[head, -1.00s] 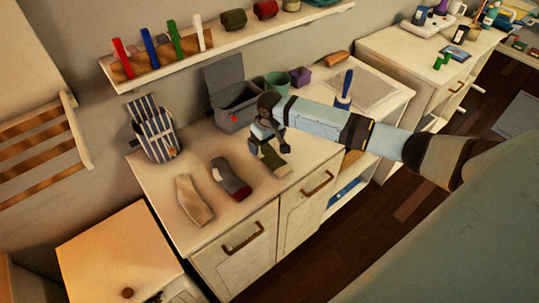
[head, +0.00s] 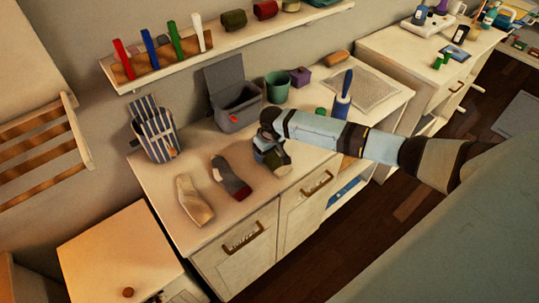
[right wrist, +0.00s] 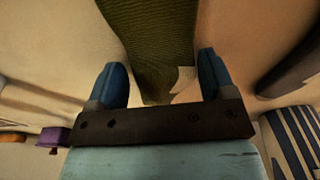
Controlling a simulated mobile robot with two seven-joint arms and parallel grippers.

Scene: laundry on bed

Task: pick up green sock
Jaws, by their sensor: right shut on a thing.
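The green sock (right wrist: 155,45) fills the upper middle of the right wrist view, between the two blue fingers of my right gripper (right wrist: 168,82). In the head view, my right gripper (head: 272,154) is down at the counter top, shut on the sock, and hides most of it. A grey sock with a dark red end (head: 231,178) and a beige sock (head: 194,200) lie to its left on the counter (head: 174,232). My left gripper is not in view.
A grey open-lidded bin (head: 237,113) and a green cup (head: 277,87) stand behind my gripper. A striped bag (head: 155,137) is at the back left. A blue-handled brush (head: 343,96) stands at the right. The counter's front edge is close by.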

